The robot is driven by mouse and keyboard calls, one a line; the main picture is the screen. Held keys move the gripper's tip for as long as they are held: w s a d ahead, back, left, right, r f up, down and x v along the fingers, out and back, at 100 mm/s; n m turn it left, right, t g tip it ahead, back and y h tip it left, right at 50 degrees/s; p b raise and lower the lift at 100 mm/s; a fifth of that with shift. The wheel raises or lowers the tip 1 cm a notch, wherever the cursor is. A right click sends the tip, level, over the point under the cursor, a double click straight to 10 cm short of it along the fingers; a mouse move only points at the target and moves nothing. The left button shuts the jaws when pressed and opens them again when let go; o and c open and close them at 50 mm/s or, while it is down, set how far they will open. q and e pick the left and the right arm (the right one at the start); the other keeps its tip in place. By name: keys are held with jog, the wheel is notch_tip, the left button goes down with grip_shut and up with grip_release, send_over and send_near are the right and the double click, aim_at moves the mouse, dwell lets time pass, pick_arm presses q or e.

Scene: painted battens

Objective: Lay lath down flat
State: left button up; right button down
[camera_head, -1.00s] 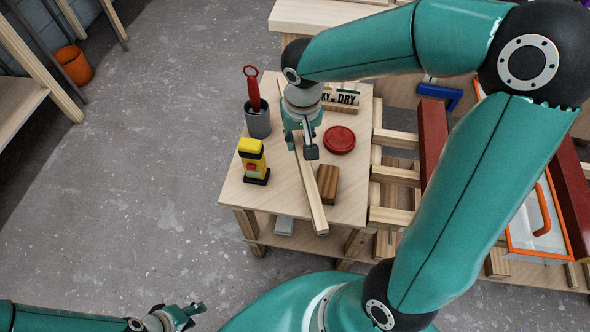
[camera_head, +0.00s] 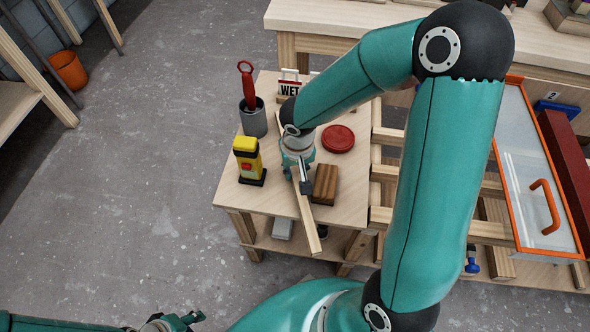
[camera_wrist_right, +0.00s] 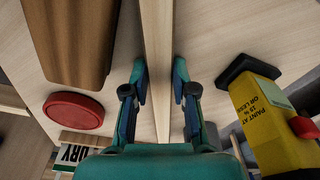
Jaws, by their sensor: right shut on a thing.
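The lath is a long pale wooden strip (camera_head: 307,218) over the small side table. Its near end reaches past the table's front edge, and its far part is hidden by my right arm. My right gripper (camera_head: 303,178) is shut on the lath. In the right wrist view, the fingers (camera_wrist_right: 158,82) stand on both sides of the lath (camera_wrist_right: 157,35). I cannot tell whether it touches the tabletop or is tilted. My left gripper (camera_head: 180,320) is at the bottom edge, away from the table; its jaws are too small to read.
An orange-framed case (camera_head: 512,160) lies at right.

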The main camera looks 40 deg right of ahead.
jog(key=c, duration=0.9)
grip_release()
jog(key=shift+c, duration=0.2)
